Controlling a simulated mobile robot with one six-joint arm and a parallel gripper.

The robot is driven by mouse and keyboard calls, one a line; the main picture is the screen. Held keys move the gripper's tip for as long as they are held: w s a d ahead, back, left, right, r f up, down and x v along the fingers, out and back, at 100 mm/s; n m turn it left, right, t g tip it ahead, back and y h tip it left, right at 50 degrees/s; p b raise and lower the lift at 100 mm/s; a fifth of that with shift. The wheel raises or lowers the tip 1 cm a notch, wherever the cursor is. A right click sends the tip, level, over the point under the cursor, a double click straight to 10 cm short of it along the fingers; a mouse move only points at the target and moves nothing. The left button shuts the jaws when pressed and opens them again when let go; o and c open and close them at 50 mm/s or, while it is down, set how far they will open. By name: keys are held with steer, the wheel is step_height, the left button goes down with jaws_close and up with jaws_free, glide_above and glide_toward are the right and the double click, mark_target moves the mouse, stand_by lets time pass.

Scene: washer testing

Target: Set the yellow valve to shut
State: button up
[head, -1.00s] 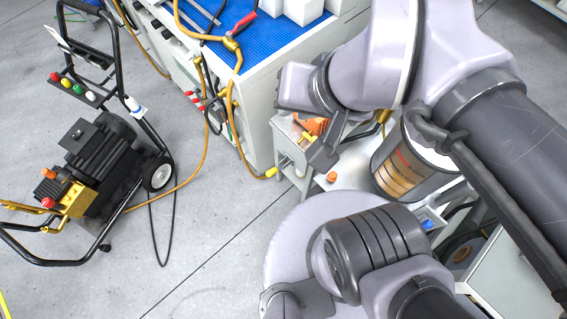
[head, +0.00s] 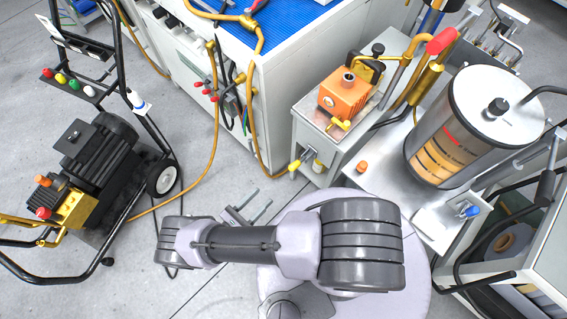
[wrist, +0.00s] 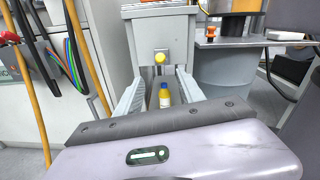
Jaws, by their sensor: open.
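A valve with a yellow tip (head: 295,166) sticks out from the front of the grey cabinet (head: 305,135). In the wrist view its yellow knob (wrist: 160,58) faces me, centred just beyond the fingertips. My gripper (head: 263,197) is open and empty, low in front of the cabinet and left of the valve in the head view. In the wrist view my gripper (wrist: 160,74) has one finger on each side of the valve's line, apart from it. The valve's stem is mostly hidden behind the knob there.
A yellow-capped bottle (wrist: 164,96) shows below the knob, between the fingers in the wrist view. Yellow hoses (head: 213,145) hang to the left. An orange pump (head: 344,93) tops the cabinet. A metal tank (head: 470,130) stands right.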

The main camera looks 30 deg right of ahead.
mark_target(295, 165)
steer(key=shift+n+t, duration=0.3)
steer(key=shift+t, duration=0.1)
steer(key=x, duration=1.2)
steer(key=f+x, duration=0.1)
steer(key=x, duration=0.5)
steer(key=shift+s+d+f+b, duration=0.1)
steer(key=shift+s+d+b, duration=0.05)
steer(key=shift+s+b, duration=0.2)
jaws_close()
